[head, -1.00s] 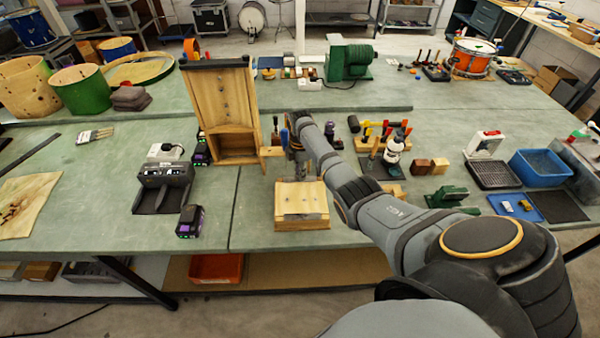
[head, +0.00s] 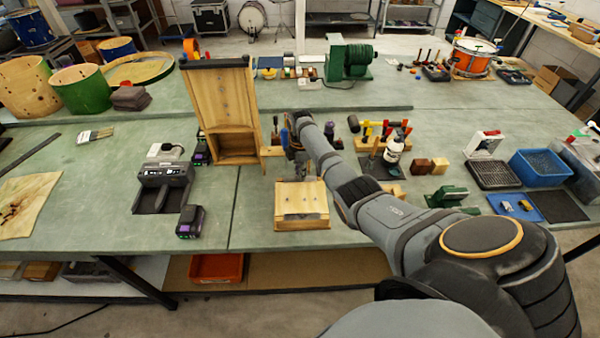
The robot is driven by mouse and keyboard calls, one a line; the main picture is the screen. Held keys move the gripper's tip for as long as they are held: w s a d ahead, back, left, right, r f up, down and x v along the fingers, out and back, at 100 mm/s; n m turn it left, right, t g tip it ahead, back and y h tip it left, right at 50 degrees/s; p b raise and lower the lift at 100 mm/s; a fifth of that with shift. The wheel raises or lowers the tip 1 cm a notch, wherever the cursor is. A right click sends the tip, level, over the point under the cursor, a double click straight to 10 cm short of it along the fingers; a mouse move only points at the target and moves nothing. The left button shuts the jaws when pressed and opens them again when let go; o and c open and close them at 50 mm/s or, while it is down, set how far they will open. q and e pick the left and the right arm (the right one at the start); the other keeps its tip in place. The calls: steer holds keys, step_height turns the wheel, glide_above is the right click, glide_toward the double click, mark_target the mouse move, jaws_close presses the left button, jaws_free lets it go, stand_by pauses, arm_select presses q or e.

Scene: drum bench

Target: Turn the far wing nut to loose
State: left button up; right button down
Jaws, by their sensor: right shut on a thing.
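A pale wooden block (head: 301,208) stands near the front edge of the green bench, with small dark fittings on its near part. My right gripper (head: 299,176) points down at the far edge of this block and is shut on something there. The far wing nut is hidden or too small to make out at the fingertips, so its turn angle cannot be told. My right arm reaches in from the lower right. My left gripper is not in view.
A tall wooden stand (head: 229,110) rises just behind and left of the block. A black charger (head: 163,187) and a battery (head: 190,221) lie to the left. A tool rack (head: 376,145) and white bottle (head: 394,151) stand right of my forearm.

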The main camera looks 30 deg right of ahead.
steer(key=shift+w+d+r, duration=0.1)
steer(key=shift+w+r, duration=0.05)
steer(key=c, duration=1.4)
jaws_free()
step_height(320, 180, up, 12)
steer(key=shift+f, duration=0.1)
